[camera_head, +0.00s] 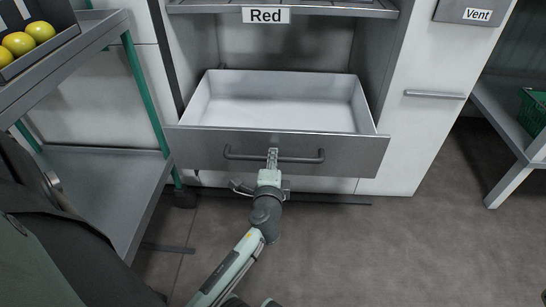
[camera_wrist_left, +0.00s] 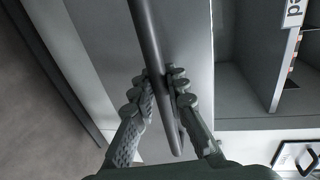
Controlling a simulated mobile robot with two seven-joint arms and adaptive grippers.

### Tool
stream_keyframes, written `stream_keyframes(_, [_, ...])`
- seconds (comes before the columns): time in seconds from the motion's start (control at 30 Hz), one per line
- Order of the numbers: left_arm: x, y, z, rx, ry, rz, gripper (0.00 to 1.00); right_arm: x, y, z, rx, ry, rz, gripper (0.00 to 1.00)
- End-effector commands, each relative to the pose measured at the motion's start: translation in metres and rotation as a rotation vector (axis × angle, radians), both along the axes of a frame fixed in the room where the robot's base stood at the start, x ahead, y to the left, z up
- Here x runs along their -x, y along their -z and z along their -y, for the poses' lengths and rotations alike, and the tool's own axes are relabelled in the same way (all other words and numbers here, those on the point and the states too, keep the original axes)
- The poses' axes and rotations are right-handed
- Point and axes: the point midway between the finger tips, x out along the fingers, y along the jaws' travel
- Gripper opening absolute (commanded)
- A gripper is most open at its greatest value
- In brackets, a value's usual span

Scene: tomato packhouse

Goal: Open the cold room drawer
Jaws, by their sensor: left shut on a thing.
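The cold room drawer (camera_head: 280,147) is pulled out below the shelf labelled Red. Its white inside is visible and looks empty. A dark bar handle (camera_head: 309,160) runs across its grey front. My left gripper (camera_head: 272,157) is at the middle of this handle. In the left wrist view my left gripper (camera_wrist_left: 160,95) has its two ridged fingers on either side of the handle bar (camera_wrist_left: 146,38), shut on it. My right gripper is not in view.
A grey trolley (camera_head: 105,195) with green posts stands close on the left, with yellow-green tomatoes (camera_head: 20,43) in a dark tray on top. A white door with a handle (camera_head: 435,95) is on the right. A grey bench with a green basket (camera_head: 533,112) stands at far right. The floor in front is clear.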

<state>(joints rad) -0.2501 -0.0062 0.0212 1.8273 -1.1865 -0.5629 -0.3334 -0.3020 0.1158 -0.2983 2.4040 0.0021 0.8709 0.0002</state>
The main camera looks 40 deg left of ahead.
Motion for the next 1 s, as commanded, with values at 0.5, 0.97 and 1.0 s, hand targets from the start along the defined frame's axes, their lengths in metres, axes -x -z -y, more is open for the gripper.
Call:
stream_keyframes(0.5, [0.000, 0.000, 0.000, 0.000, 0.001, 0.000, 0.35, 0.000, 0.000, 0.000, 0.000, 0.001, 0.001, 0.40])
stream_keyframes(0.97, [0.048, -0.010, 0.030, 0.003, 0.001, -0.003, 0.35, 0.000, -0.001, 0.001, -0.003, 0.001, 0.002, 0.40])
stream_keyframes(1.0, [0.052, -0.011, 0.033, 0.002, 0.001, -0.001, 0.35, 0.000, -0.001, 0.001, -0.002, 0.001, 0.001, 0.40])
